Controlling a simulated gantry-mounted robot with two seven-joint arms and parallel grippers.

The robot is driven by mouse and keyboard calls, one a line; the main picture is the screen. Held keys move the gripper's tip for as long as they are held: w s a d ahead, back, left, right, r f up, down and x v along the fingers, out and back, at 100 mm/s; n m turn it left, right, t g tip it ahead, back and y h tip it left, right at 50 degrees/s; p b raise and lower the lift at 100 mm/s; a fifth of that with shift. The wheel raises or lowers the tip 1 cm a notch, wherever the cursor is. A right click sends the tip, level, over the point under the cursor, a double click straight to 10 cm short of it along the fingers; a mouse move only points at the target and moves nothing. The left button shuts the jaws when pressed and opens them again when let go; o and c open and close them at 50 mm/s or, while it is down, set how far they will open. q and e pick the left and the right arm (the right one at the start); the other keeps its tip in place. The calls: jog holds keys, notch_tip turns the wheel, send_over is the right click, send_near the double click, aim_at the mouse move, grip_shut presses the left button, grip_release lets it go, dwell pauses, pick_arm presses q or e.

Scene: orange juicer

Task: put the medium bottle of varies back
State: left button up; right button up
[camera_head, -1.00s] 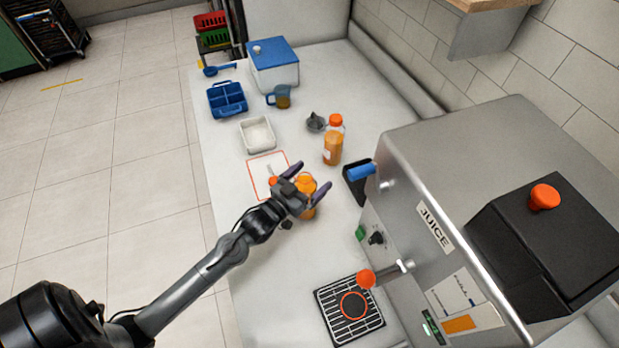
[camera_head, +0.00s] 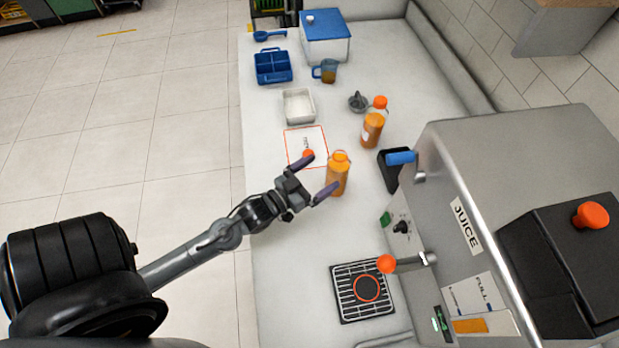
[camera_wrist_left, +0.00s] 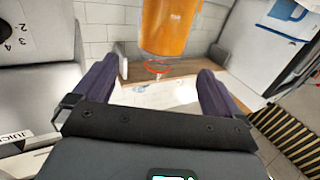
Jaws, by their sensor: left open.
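An orange juice bottle (camera_head: 338,176) stands upright on the counter, just beyond the fingertips of my left gripper (camera_head: 316,177). The left gripper is open and empty, its fingers spread toward the bottle. A second orange bottle (camera_head: 372,130) with an orange cap stands farther back to the right. I cannot tell from size alone which bottle is the medium one. My right gripper is not in view.
A red-edged white card (camera_head: 298,146) lies behind the gripper, with a small orange item (camera_head: 308,153) on it. The steel juicer (camera_head: 470,150) and drip grate (camera_head: 350,280) are at right. A white tray (camera_head: 299,107), blue caddy (camera_head: 272,67) and jug (camera_head: 327,71) stand farther back.

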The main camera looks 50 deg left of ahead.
pick_arm(q)
jog(key=s+d+f+g, duration=0.3)
jog(key=s+d+g, duration=0.2)
jog(key=s+g, duration=0.2)
jog(key=s+d+f+m+g, duration=0.1)
jog(key=s+d+f+g, duration=0.2)
jog(key=s+d+g, duration=0.2)
jog(key=s+g, duration=0.2)
jog(key=s, duration=0.2)
jog(key=shift+d+m, duration=0.15)
jog(key=shift+m, duration=0.15)
